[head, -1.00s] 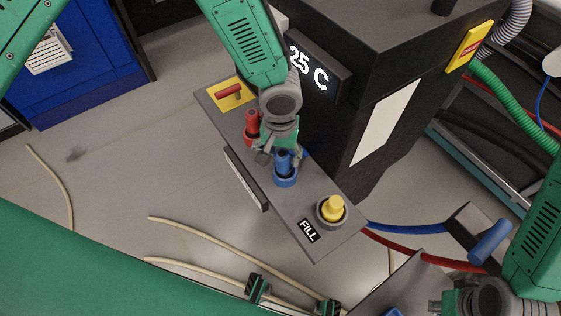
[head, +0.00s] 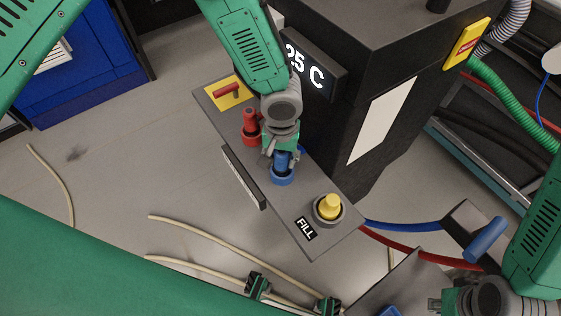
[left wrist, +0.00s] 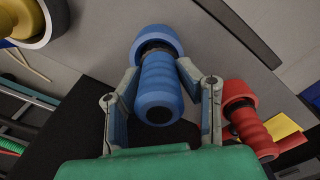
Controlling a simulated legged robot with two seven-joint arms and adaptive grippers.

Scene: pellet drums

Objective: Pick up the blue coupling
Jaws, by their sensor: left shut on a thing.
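The blue coupling (head: 282,173) stands upright in its blue ring on the grey panel. It also shows large in the left wrist view (left wrist: 160,85), ridged, between the two fingers. My left gripper (head: 282,156) reaches down from above and is shut on the blue coupling, one finger on each side. In the left wrist view (left wrist: 158,88) the fingers press against its ridged sides. Part of the coupling's top is hidden by the gripper in the head view. My right gripper (head: 440,302) is at the lower right, partly cut off, and its jaws cannot be made out.
A red coupling (head: 250,125) stands close behind the blue one on the panel (head: 298,205). A yellow knob (head: 329,206) is in front, beside the FILL label. A black machine (head: 350,110) with a "25 C" display rises to the right. A red handle (head: 228,90) is at the back.

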